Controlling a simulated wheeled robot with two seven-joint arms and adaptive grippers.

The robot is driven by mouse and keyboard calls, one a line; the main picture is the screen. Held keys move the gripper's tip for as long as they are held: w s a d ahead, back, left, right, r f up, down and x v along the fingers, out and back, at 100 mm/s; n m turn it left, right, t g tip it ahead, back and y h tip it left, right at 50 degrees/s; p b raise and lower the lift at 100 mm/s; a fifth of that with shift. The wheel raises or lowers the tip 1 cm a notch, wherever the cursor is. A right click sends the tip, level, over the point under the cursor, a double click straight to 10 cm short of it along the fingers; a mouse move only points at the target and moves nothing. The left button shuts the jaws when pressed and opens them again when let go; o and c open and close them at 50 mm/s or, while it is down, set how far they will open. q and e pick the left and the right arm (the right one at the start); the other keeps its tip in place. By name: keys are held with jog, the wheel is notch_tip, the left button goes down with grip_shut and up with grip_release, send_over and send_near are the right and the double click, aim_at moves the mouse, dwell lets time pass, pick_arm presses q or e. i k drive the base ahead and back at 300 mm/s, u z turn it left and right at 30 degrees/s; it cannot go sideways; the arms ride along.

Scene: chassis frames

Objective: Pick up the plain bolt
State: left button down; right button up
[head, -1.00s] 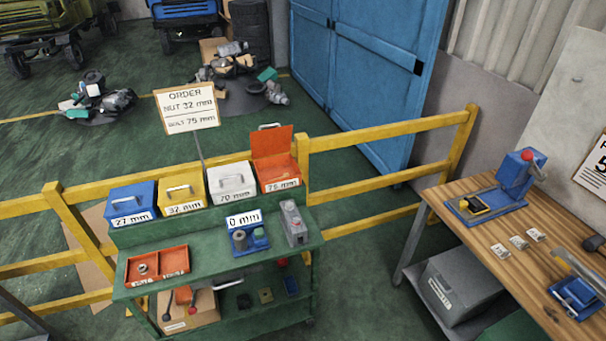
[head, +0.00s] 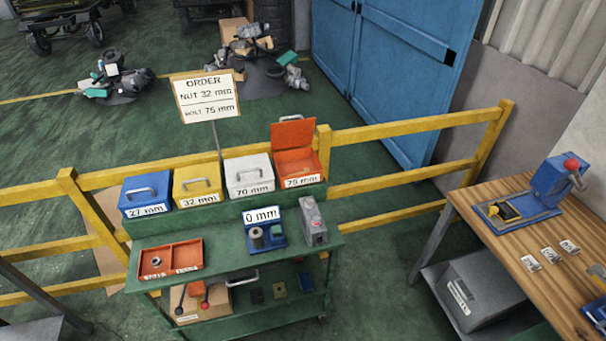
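I cannot make out a plain bolt for certain. The orange box (head: 299,168) labelled 75 mm stands with its lid open on the green cart's (head: 290,249) upper shelf, and its contents are too small to tell. On the cart top, a red-orange two-part tray (head: 188,257) holds a small nut-like ring (head: 156,262) in its left compartment. A blue gauge (head: 280,238) with a 0 mm display has a dark cylindrical part (head: 256,238) on it. Neither gripper shows in the head view.
Closed blue (head: 144,195), yellow (head: 197,185) and white (head: 248,177) boxes stand beside the orange one. A grey device (head: 313,222) stands on the cart's right. An order sign (head: 206,96) reads nut 32 mm, bolt 75 mm. A wooden bench (head: 505,235) is at the right.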

aim_at(307, 169)
jog(key=k, duration=1.3)
jog(key=u, duration=0.8)
jog(key=i, duration=0.7)
jog(key=u, duration=0.8)
jog(key=i, duration=0.8)
jog(key=z, duration=0.6)
jog(key=i, duration=0.75)
jog(key=z, duration=0.65)
